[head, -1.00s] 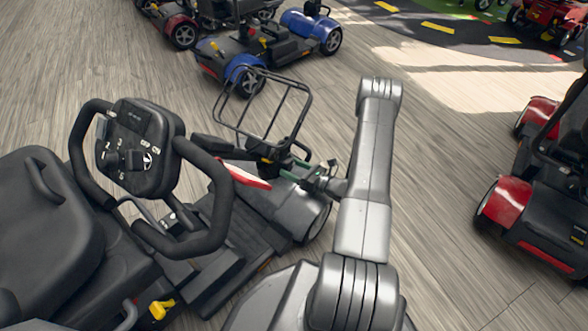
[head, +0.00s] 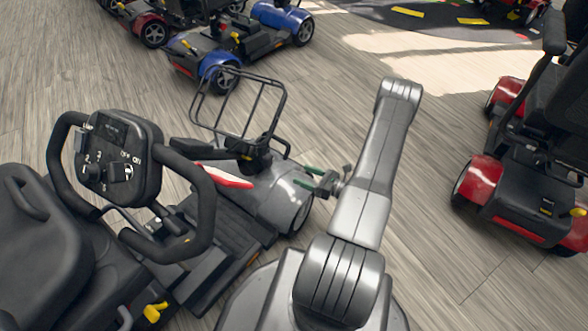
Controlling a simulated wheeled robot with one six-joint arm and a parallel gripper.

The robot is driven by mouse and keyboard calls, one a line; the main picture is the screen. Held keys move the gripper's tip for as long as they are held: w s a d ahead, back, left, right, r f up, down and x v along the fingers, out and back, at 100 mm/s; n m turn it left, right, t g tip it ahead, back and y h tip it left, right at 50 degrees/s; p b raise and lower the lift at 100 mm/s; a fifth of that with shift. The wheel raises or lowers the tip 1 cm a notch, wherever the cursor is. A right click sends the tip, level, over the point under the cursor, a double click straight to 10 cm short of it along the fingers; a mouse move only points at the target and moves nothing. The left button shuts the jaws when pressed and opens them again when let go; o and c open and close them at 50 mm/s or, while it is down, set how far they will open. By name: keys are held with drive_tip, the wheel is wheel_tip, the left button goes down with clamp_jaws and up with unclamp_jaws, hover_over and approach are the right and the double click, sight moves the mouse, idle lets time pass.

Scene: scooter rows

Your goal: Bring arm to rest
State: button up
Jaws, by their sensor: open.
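My gripper (head: 312,177) is at the end of my grey arm, left of its forearm in the head view. Its two green-tipped fingers stand apart with nothing between them. It is close beside the front of a scooter (head: 262,190) with a red and grey body; I cannot tell whether they touch. My arm rises from the bottom of the picture, bends at the top, and its far links are hidden behind the forearm.
The near scooter's steering panel (head: 118,158), black seat (head: 40,235) and wire basket (head: 240,105) fill the left. A red scooter (head: 520,195) stands at the right. A blue scooter (head: 225,60) stands farther back. Bare wooden floor (head: 430,190) lies between my arm and the red scooter.

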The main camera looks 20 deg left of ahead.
sight(271, 162)
drive_tip(key=shift+s+d, duration=0.1)
drive_tip(key=shift+d, duration=0.5)
drive_tip(key=a+b, duration=0.1)
drive_tip(key=a, duration=0.3)
drive_tip(key=w+a+b, duration=0.1)
drive_tip(key=a, duration=0.4)
drive_tip(key=w+a+b, duration=0.1)
drive_tip(key=a, duration=0.3)
drive_tip(key=shift+a+f, duration=0.1)
drive_tip(key=shift+a, duration=0.25)
drive_tip(key=shift+n, duration=0.4)
